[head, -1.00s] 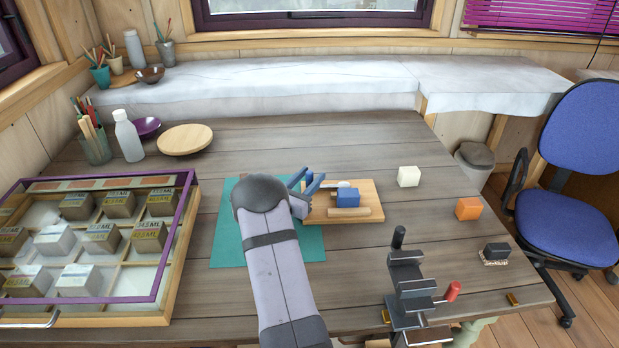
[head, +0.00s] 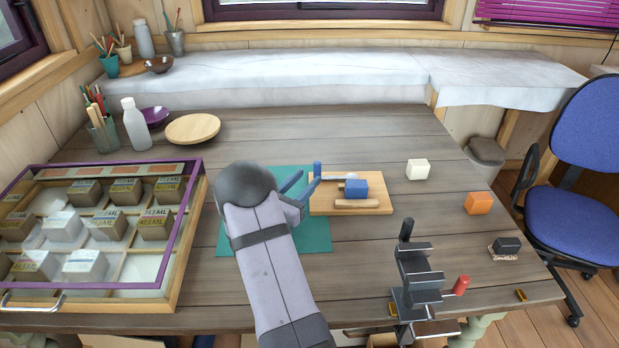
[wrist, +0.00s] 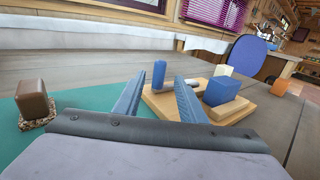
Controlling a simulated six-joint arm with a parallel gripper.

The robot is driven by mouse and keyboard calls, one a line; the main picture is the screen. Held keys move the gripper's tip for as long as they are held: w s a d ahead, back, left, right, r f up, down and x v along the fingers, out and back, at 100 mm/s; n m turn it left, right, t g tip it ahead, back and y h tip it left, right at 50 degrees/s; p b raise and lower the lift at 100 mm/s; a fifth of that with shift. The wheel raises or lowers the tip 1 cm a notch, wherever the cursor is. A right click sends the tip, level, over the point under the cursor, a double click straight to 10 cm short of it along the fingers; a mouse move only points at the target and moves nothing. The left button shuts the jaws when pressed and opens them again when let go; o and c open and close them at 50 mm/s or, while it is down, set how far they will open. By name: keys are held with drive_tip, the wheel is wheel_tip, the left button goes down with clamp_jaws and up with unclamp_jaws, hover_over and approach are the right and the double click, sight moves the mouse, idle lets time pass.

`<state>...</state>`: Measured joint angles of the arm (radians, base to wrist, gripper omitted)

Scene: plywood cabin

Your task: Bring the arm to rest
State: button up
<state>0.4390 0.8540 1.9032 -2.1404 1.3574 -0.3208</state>
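My gripper (head: 308,178) is at the left edge of a small wooden board (head: 382,207), over a teal mat (head: 318,236). In the wrist view its two blue fingers (wrist: 161,80) are spread apart with nothing held between them. A blue upright cylinder (head: 317,168) stands at the board's back left corner, just beyond the fingertips; it also shows in the wrist view (wrist: 158,74). A blue block (head: 356,189) and a wooden strip (head: 356,204) lie on the board. A pale round-ended item (head: 350,176) lies behind the block, partly hidden.
A white cube (head: 418,169), an orange cube (head: 478,203) and a black block (head: 507,245) sit to the right. A dark clamp-like stand (head: 418,275) is at the front edge. A glass-lidded case (head: 180,245) fills the left. A brown block (wrist: 32,100) shows in the wrist view.

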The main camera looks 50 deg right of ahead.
drive_tip(key=shift+a, duration=0.1)
idle(0.4)
drive_tip(key=shift+s+a+r, duration=0.1)
drive_tip(key=shift+s+r, duration=0.1)
drive_tip(key=s+a+r+m+g+y+p, duration=0.1)
drive_tip(key=s, duration=0.1)
drive_tip(key=s+a+m+g+y+p, duration=0.1)
drive_tip(key=s+a+m, duration=0.1)
drive_tip(key=s+a+r+m+g+p, duration=0.1)
drive_tip(key=s+m, duration=0.1)
drive_tip(key=shift+s+a+r+g+y, duration=0.15)
drive_tip(key=shift+a+r+g+y, duration=0.1)
drive_tip(key=shift+r+g+y, duration=0.15)
drive_tip(key=s+a+r+m+y+p, duration=0.1)
drive_tip(key=s+a+m+y+p, duration=0.3)
drive_tip(key=a, duration=0.8)
drive_tip(key=s+a+r+m+t+y+p, duration=0.1)
drive_tip(key=s+a+m+y+p, duration=0.15)
drive_tip(key=a+m+y, duration=0.65)
drive_tip(key=s+a+r+m+y+p, duration=0.25)
drive_tip(key=s+a, duration=0.25)
drive_tip(key=a, duration=1.1)
wheel_tip(320, 180, down, 14)
drive_tip(key=b, duration=1.2)
drive_tip(key=shift+w+d+n, duration=0.25)
drive_tip(key=shift+n, duration=0.1)
drive_tip(key=shift+r+h, duration=0.1)
drive_tip(key=shift+h, duration=0.15)
